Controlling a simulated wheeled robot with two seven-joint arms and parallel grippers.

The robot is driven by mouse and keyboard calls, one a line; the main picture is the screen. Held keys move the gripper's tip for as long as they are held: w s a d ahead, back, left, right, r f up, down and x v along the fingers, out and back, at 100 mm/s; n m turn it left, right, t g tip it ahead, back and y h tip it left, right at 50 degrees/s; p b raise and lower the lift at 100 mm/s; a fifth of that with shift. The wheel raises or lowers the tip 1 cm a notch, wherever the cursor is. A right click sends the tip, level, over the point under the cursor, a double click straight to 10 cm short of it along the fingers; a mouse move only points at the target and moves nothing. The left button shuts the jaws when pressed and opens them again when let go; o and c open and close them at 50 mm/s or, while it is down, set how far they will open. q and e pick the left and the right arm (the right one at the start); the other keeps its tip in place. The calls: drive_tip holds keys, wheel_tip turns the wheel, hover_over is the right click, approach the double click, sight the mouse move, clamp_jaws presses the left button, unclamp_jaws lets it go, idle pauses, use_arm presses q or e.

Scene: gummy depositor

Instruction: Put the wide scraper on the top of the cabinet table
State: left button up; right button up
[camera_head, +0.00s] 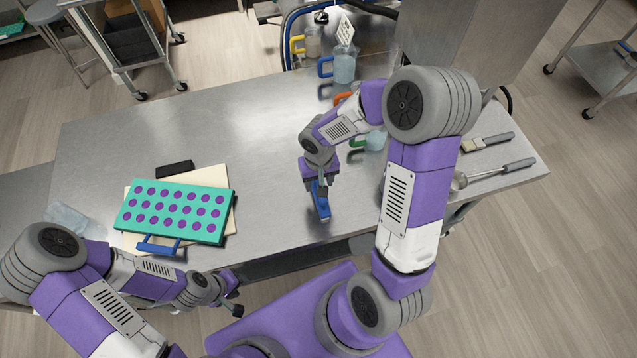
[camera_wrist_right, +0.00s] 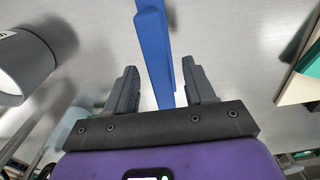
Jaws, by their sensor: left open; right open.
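A blue scraper-like tool (camera_head: 321,205) is at my right gripper (camera_head: 318,183), over the steel table (camera_head: 270,130) near its front edge. In the right wrist view, the blue tool (camera_wrist_right: 154,45) runs lengthwise between the two open fingers of my right gripper (camera_wrist_right: 160,82). I cannot tell whether it touches the table. Its lower end is partly hidden by the gripper. My left gripper (camera_head: 232,292) is open and empty, below the table's front edge. Another blue handle (camera_head: 158,246) shows at the front of the teal mold; I cannot tell which one is the wide scraper.
The teal mold (camera_head: 175,211) with purple cavities lies on a cream board (camera_head: 214,176), beside a black block (camera_head: 175,169). Jugs (camera_head: 343,66) stand at the back. A brush (camera_head: 488,142) and a ladle (camera_head: 500,172) lie at right. The table's middle is clear.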

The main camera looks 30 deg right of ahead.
use_arm(q)
drive_tip(key=shift+r+p, duration=0.55)
drive_tip(key=shift+r, duration=0.1)
use_arm(e)
wheel_tip(320, 180, up, 9)
drive_tip(key=shift+s+r, duration=0.1)
